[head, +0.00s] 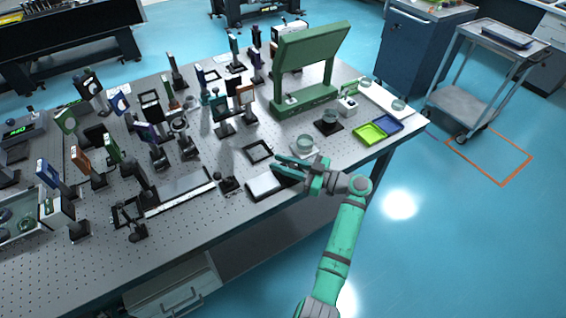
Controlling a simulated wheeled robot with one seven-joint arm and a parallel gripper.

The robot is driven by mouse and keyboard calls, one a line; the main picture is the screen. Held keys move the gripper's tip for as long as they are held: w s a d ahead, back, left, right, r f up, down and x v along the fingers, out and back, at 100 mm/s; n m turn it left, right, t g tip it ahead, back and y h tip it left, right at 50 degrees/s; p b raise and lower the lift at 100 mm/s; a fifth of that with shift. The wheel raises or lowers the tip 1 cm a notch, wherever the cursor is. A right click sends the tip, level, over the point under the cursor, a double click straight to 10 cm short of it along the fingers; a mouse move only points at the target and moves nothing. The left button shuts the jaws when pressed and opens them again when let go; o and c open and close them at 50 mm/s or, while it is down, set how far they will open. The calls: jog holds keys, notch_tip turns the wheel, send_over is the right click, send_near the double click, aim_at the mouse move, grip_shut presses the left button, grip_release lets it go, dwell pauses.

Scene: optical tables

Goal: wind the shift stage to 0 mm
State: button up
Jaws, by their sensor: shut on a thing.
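My gripper (281,165) is at the front edge of the optical table, its fingers pointing left. It is shut on a small dark part, mostly hidden by the fingers; I cannot tell what it is. Just below the fingertips lies a dark-edged plate with a pale top (265,185). A long pale rail (180,195) with a scale-like strip along its front edge lies to the left, with a small black block (229,184) at its right end. I cannot tell for sure which of these is the shift stage, and no millimetre reading is legible.
A round glass piece (304,144) and a black square frame (257,152) are close behind my gripper. Many upright optic mounts crowd the table's left and back. A green stand (306,98), a yellow-green tray (369,134) and a blue tray (389,123) are at the right.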

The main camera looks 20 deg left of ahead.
jog(key=shift+s+f+n+g, duration=0.1)
jog(key=shift+s+n+g, duration=0.15)
jog(key=shift+g, duration=0.25)
jog(key=o, duration=1.1)
jog(key=shift+c, duration=0.2)
jog(key=shift+w, duration=0.15)
jog(key=shift+d, duration=0.1)
jog(key=shift+d, duration=0.3)
jog(key=d, duration=1)
